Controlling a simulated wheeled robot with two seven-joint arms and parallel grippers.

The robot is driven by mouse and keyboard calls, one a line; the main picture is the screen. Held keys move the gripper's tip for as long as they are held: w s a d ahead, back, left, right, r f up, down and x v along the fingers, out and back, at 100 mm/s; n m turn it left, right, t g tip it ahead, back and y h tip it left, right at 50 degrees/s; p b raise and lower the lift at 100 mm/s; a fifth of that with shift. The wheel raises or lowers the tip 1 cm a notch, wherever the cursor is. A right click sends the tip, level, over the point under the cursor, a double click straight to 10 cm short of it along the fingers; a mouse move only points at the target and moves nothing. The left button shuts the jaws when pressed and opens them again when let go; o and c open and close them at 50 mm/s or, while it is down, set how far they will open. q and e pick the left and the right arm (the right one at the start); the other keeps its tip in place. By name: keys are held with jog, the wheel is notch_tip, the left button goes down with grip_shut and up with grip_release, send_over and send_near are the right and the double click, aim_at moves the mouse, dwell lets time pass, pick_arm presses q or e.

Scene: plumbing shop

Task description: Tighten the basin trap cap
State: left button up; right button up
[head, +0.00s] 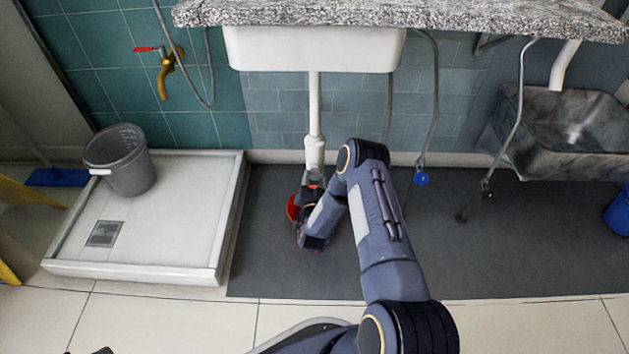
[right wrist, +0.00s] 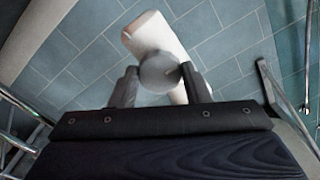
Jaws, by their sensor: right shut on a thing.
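The white basin (head: 314,50) hangs under the stone counter. Its white drain pipe runs down to the white trap (head: 314,155), which also shows in the right wrist view (right wrist: 150,32). The grey round trap cap (right wrist: 158,72) is at the trap's near end in the right wrist view. My right gripper (right wrist: 160,84) is shut on the cap, one finger on each side. In the head view my right arm comes from below and partly hides this gripper. How far the cap is screwed on cannot be told. Only small dark tips, possibly my left gripper (head: 88,352), show at the bottom edge.
A red thing (head: 293,208), mostly hidden, is beside my right gripper. A grey bucket (head: 117,165) stands in the white shower tray (head: 175,232) at left. A dark stone sink (head: 560,125) is at right. The dark floor mat (head: 470,260) is clear on the right.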

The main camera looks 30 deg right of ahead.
jog(key=m, duration=0.4)
jog(key=shift+m, duration=0.3)
jog(key=m, duration=0.4)
jog(key=shift+a+m, duration=0.1)
jog(key=shift+m, duration=0.2)
jog(key=m, duration=0.4)
jog(key=shift+a+m, duration=0.1)
jog(key=shift+m, duration=1.9)
jog(key=o, duration=1)
jog(key=shift+r, duration=0.1)
jog(key=shift+c, duration=0.2)
